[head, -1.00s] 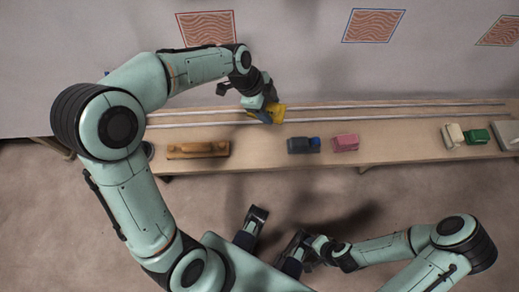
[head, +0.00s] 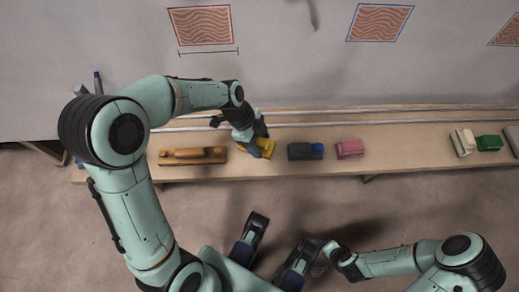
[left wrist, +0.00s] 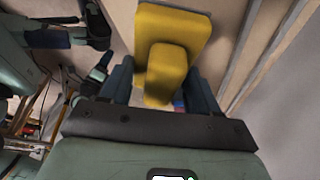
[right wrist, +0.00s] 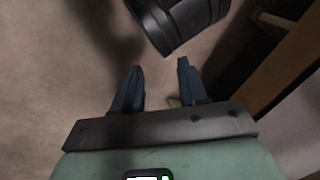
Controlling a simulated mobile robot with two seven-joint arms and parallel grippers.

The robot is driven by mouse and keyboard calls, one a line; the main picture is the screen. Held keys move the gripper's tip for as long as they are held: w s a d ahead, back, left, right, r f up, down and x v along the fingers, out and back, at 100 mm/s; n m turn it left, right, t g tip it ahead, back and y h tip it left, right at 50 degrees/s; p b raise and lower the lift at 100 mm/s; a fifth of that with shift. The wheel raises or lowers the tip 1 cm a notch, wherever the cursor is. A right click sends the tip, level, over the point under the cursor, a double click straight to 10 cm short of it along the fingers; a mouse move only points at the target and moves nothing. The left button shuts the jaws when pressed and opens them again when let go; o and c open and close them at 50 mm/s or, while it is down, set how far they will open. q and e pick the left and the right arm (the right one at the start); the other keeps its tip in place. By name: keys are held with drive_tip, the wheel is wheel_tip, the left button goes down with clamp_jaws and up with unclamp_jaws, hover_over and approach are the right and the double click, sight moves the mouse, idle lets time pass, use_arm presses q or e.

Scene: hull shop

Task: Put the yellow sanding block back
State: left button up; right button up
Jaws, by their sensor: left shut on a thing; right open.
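The yellow sanding block (head: 269,148) is in my left gripper (head: 261,145), over the bench in the row of blocks, between a long wooden block and a dark block. In the left wrist view the yellow block (left wrist: 190,22) shows a wide base and a narrower raised part between the two fingers. The gripper partly hides it in the head view. I cannot tell whether its underside touches the bench. My right gripper (right wrist: 160,68) is open and empty, away from the bench, with floor behind it.
On the bench (head: 400,157) stand the wooden block (head: 193,156), the dark block with a blue end (head: 303,151) close on the right, a pink block (head: 350,149), a cream block (head: 463,141) and a green block (head: 489,143). Rails run along the back. Bare bench lies right of the pink block.

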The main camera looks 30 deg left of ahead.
use_arm(q)
wheel_tip(320, 180, down, 5)
drive_tip(key=shift+f+b, duration=0.15)
drive_tip(key=shift+b, duration=0.6)
drive_tip(key=shift+f, duration=0.2)
use_arm(e)
drive_tip(key=shift+w+d+f+t, duration=0.15)
drive_tip(key=shift+w+d+f, duration=0.25)
drive_tip(key=shift+w, duration=0.2)
drive_tip(key=shift+w+d+f+t, duration=0.15)
drive_tip(key=shift+w+d+f, duration=0.1)
drive_tip(key=shift+w+f, duration=0.25)
use_arm(q)
drive_tip(key=shift+f, duration=0.15)
drive_tip(key=o, duration=1)
drive_tip(key=shift+a+r, duration=0.1)
drive_tip(key=shift+r, duration=0.35)
drive_tip(key=p+v, duration=0.2)
drive_tip(key=v, duration=0.9)
drive_tip(key=shift+r+p, duration=0.2)
drive_tip(key=shift+p, duration=0.2)
use_arm(e)
drive_tip(key=shift+g, duration=0.6)
drive_tip(key=s+r, duration=0.1)
drive_tip(key=s+a+r, duration=0.2)
drive_tip(key=s, duration=0.1)
drive_tip(key=shift+s+a+r, duration=0.1)
drive_tip(key=shift+a, duration=0.05)
